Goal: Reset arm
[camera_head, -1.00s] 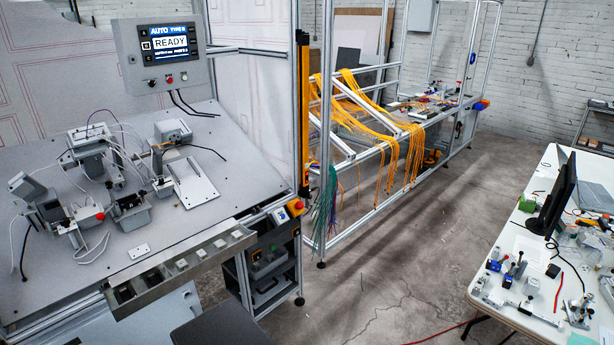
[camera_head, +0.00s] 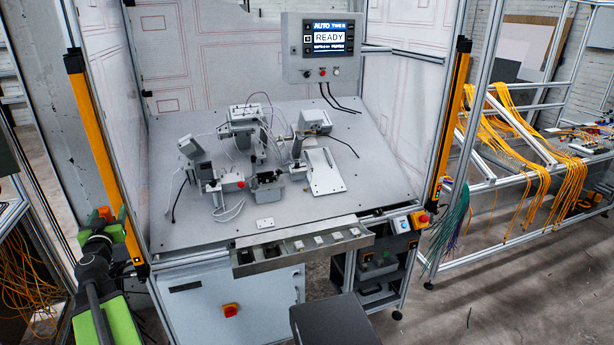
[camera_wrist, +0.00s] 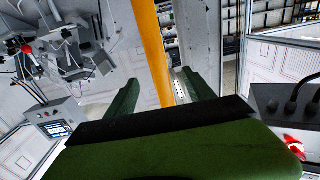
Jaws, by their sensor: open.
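My gripper (camera_wrist: 161,74) is open in the wrist view. Its two green fingers stand apart with nothing held between them. Beyond the gap is a yellow light curtain post (camera_wrist: 150,45). In the head view my green and black arm (camera_head: 100,285) is at the lower left, in front of the left yellow light curtain post (camera_head: 105,160). Whether the arm touches the post cannot be told.
The workstation's grey table (camera_head: 370,195) carries several fixtures. A control panel (camera_head: 331,48) reads READY. Another yellow post (camera_head: 452,120) stands at right. A rack with orange cables (camera_head: 515,150) is farther right. A dark grey box-like surface (camera_head: 335,320) is low in front.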

